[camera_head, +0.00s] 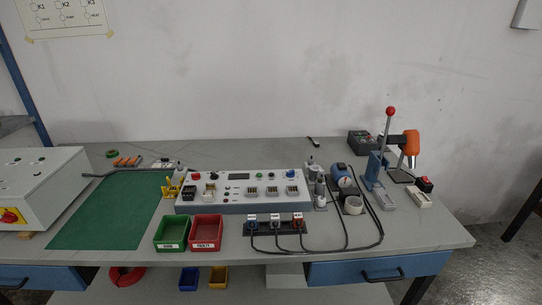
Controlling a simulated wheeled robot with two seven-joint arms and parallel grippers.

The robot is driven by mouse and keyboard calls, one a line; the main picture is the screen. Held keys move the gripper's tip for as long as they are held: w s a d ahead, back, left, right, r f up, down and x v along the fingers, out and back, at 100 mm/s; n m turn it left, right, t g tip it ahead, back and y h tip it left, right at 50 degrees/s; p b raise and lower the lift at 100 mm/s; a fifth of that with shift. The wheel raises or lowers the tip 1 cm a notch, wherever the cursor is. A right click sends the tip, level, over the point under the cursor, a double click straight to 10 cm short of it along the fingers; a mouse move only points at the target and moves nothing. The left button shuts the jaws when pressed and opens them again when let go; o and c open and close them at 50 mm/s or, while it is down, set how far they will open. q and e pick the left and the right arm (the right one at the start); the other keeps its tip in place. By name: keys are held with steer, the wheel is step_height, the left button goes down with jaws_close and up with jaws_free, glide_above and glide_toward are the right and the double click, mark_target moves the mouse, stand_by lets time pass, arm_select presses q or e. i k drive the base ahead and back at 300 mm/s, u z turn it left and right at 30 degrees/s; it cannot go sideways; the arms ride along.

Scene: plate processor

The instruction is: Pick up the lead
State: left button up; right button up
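Black leads (325,247) run over the right front of the table, from a dark strip (262,231) towards the pump-like devices on the right. Their labelled plugs stand in a row on the strip: one blue (252,219), one grey-blue (275,219), one red (298,219). I cannot tell which single lead the task means. Another dark cable-like line (125,172) lies along the back edge of the green mat. Neither of my grippers is in view.
A control panel (245,208) stands behind the plugs. Green (172,246) and red (206,247) bins sit left of them. A lever press (374,170) and orange-headed tool (411,142) stand at right. The green mat (105,220) is mostly clear, beside a grey box (40,185).

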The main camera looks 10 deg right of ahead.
mark_target(316, 144)
steer(key=u, duration=0.2)
steer(key=k, duration=0.35)
steer(key=z, duration=0.95)
steer(key=i, duration=0.75)
steer(key=z, duration=0.7)
